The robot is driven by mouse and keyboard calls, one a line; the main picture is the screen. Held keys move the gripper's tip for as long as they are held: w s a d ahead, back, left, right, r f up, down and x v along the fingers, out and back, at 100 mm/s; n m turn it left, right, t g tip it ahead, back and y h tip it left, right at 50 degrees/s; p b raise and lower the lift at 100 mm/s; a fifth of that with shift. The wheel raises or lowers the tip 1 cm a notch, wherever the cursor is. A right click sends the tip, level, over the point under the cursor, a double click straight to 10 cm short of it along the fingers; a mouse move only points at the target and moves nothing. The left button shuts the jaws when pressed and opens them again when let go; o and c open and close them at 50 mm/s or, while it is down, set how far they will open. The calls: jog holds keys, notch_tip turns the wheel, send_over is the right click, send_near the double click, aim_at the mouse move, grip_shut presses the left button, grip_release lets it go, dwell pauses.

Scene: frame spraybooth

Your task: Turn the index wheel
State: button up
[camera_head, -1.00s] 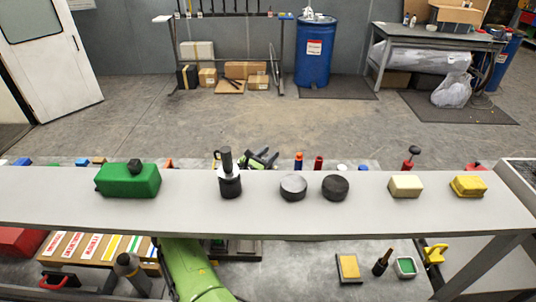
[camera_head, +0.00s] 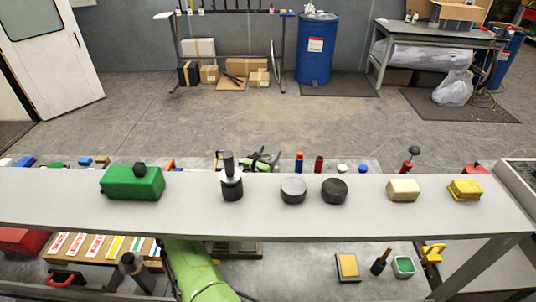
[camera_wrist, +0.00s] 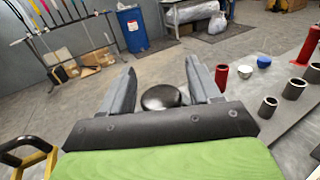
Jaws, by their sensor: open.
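I cannot identify the index wheel for certain. A glossy black round disc or knob (camera_wrist: 162,97) shows between my fingers in the wrist view, just beyond the palm; I cannot tell whether the fingers touch it. My gripper (camera_wrist: 160,78) is open, with a grey finger on each side of the disc. In the head view my gripper (camera_head: 264,160) shows only partly, behind the far edge of the grey shelf (camera_head: 430,212). The shelf hides the middle of my arm.
On the shelf are a green box (camera_head: 120,185), a dark upright canister (camera_head: 231,188), two round discs and two small blocks. Several cylinders, one red (camera_wrist: 221,77), stand right of my gripper. A yellow-black handle (camera_wrist: 30,160) is at left. Floor beyond is open.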

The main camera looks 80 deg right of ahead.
jog(key=b+v, duration=0.2)
jog(key=v, duration=1.3)
jog(key=shift+a, duration=0.4)
jog(key=w+d+m+g+b, duration=0.1)
jog(key=g+b, duration=0.1)
jog(key=w+m+g+y+b, duration=0.1)
jog(key=w+b, duration=0.1)
jog(key=b, duration=0.1)
jog(key=w+d+f+m+g+y+b, duration=0.1)
jog(key=w+m+g+b, duration=0.1)
jog(key=shift+d+f+g+b, duration=0.1)
jog(key=shift+d+g+b, duration=0.2)
jog(key=shift+b, duration=0.1)
jog(key=shift+g+y, duration=0.4)
jog(key=x, duration=0.5)
jog(key=p+x, duration=0.1)
jog(key=x, duration=0.4)
jog(key=r+x, duration=0.1)
jog(key=x, duration=0.4)
jog(key=shift+s+d, duration=0.2)
jog(key=shift+d, duration=0.05)
